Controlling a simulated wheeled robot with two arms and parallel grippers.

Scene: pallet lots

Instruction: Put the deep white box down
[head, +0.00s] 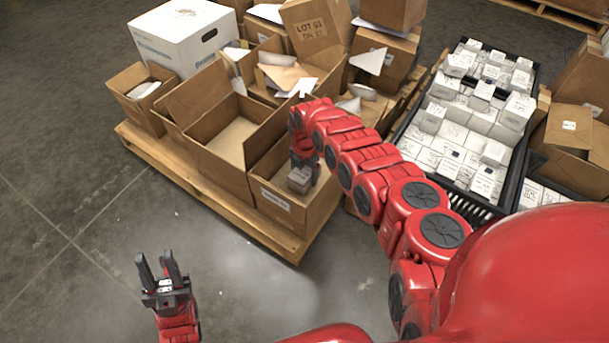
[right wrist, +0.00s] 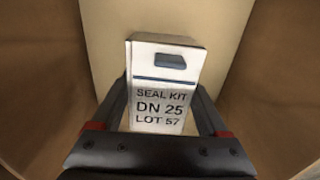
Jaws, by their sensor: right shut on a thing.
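The deep white box (right wrist: 162,108), printed "SEAL KIT DN 25 LOT 57", is between the fingers of my right gripper (right wrist: 161,92) in the right wrist view. It also shows in the head view (head: 299,181), inside the open front cardboard carton (head: 285,206). Brown carton walls surround it, and part of the carton floor shows past it. I cannot tell whether the box touches that floor. My right gripper reaches down into the carton, shut on the box. My left gripper (head: 163,270) is open and empty over the concrete floor, in front of the pallet.
The carton stands at the near corner of a wooden pallet (head: 215,205). An open, empty-looking carton (head: 228,140) is beside it. A large white box (head: 185,35) and several paper-filled cartons are behind. A black crate (head: 455,205) full of small white boxes is at right. Floor is clear front left.

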